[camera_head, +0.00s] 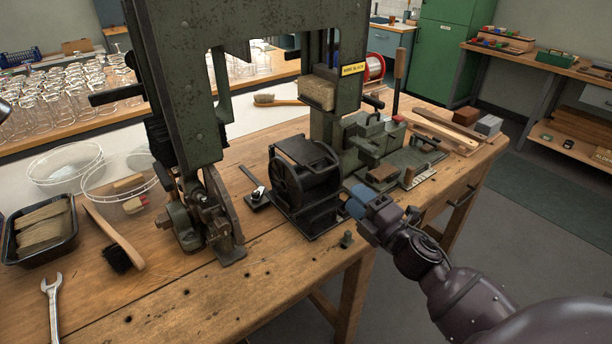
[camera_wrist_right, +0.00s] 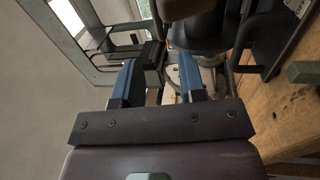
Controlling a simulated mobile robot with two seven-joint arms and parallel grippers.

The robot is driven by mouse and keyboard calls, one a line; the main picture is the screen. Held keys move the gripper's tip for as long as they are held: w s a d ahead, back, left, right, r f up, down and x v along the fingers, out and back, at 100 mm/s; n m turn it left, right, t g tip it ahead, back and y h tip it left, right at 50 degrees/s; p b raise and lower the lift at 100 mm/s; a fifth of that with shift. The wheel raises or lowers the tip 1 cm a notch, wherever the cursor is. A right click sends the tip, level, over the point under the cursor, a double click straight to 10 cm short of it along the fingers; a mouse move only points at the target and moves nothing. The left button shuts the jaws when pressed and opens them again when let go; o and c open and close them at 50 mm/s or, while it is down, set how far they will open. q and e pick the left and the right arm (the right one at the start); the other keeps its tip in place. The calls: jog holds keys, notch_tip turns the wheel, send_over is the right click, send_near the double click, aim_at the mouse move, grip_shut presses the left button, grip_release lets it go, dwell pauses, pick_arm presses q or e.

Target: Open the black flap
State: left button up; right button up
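A black housing (camera_head: 305,185) with a dark top plate (camera_head: 303,150) stands on the workbench beside the green machine. The plate looks like the black flap and appears to lie closed over the housing, but I cannot tell for sure. My right gripper (camera_head: 359,201) is just right of the housing, above the bench's front edge, with blue fingertips. In the right wrist view my right gripper (camera_wrist_right: 158,80) has its fingers apart and nothing visibly held. A black block (camera_wrist_right: 152,53) shows beyond the fingers; I cannot tell which part it is. My left gripper is not in view.
The green press (camera_head: 175,60) stands left of the housing. A vise-like green fixture (camera_head: 375,145) is behind the gripper. A wooden brush (camera_head: 120,240), a wrench (camera_head: 51,300) and a black tray (camera_head: 14,258) lie at left. The front middle of the bench is mostly clear.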

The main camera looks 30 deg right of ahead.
aim_at(328, 171)
jog(key=w, duration=0.3)
jog(key=w+r, duration=0.1)
jog(key=w, duration=0.3)
jog(key=w+r, duration=0.1)
jog(key=w, duration=0.2)
jog(key=shift+w+a, duration=0.3)
jog(key=shift+a, duration=0.1)
grip_shut()
